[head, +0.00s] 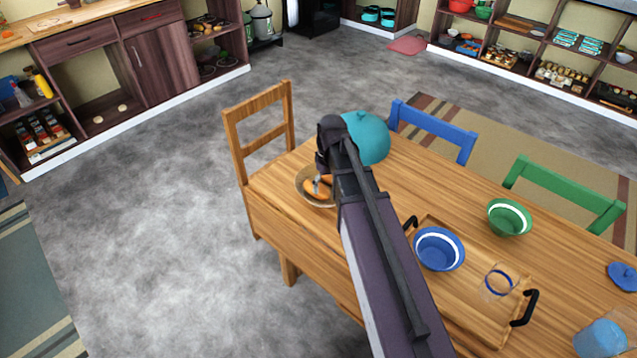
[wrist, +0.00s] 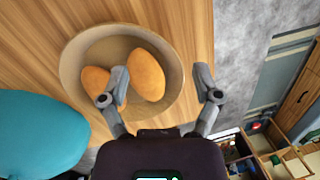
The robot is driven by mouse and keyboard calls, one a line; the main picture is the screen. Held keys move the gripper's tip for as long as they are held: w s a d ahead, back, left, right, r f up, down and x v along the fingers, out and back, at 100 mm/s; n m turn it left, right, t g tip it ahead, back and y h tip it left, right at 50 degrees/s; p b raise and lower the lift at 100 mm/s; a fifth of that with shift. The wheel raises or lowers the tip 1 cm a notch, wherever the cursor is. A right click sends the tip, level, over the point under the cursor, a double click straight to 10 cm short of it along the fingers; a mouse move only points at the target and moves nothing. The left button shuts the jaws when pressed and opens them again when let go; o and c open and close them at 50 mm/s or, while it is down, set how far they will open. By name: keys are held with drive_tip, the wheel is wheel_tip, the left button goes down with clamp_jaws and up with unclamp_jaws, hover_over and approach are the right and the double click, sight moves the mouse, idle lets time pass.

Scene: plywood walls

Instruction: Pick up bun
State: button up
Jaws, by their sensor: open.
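A brown bowl (head: 301,178) stands near the left end of the wooden table. In the wrist view the bowl (wrist: 88,50) holds two orange-brown oval buns. One bun (wrist: 147,75) lies right of the bowl's middle. The other bun (wrist: 93,80) lies to its left, partly hidden by my finger. The buns (head: 314,188) are small in the head view. My gripper (wrist: 161,84) is open above the bowl. Its left finger overlaps the gap between the buns, and its right finger is outside the bowl's right rim. The right bun lies between the fingers, with no visible grip.
A teal rounded vessel (head: 370,138) stands close behind the bowl, and at left in the wrist view (wrist: 38,130). A wooden tray (head: 470,295) holds a blue bowl (head: 439,249) and a glass. A green bowl (head: 509,217) stands behind it. Chairs surround the table.

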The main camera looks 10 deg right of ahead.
drive_tip(key=w+d+r+n+g+y+p, duration=0.1)
drive_tip(key=w+r+n+p, duration=0.2)
drive_tip(key=w, duration=0.6)
wheel_tip(320, 180, up, 2)
drive_tip(key=shift+d+r+n, duration=0.1)
drive_tip(key=shift+d+n, duration=0.3)
drive_tip(key=shift+n, duration=0.3)
drive_tip(key=b+x, duration=0.8)
drive_tip(key=shift+a+f, duration=0.15)
drive_tip(key=shift+f, duration=0.2)
drive_tip(key=shift+f, duration=0.1)
drive_tip(key=shift+b+x, duration=2.5)
drive_tip(key=shift+w+a, duration=0.1)
